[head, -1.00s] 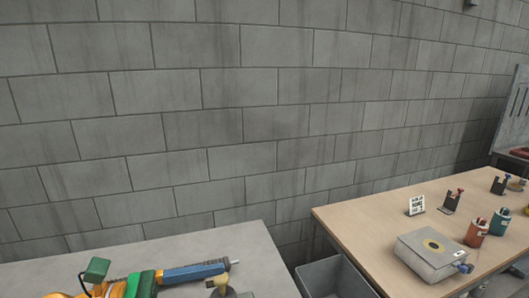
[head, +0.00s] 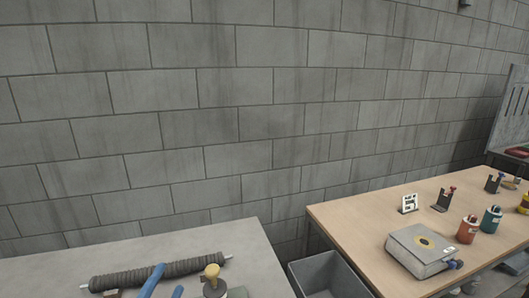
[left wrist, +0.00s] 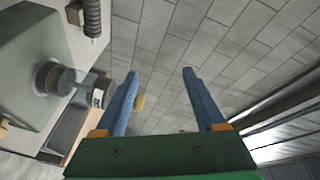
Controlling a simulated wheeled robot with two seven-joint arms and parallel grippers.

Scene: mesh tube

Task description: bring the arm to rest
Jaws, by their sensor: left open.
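The dark ribbed mesh tube (head: 190,268) lies lengthwise on the grey table (head: 215,239), with a thin rod end showing at each side. My left gripper (head: 165,283) shows only as two blue fingers at the bottom edge of the head view; one overlaps the tube in the picture. In the left wrist view the gripper (left wrist: 160,73) is open, with nothing between its blue fingers. Part of a ribbed tube (left wrist: 92,18) shows there at the top left, apart from the fingers. My right gripper is not in view.
A yellow-topped knob (head: 211,271) stands just in front of the tube's right part. A grey bin (head: 328,276) sits between the tables. The wooden table (head: 350,215) holds a grey box (head: 424,250), cups and small stands. The wall behind is bare.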

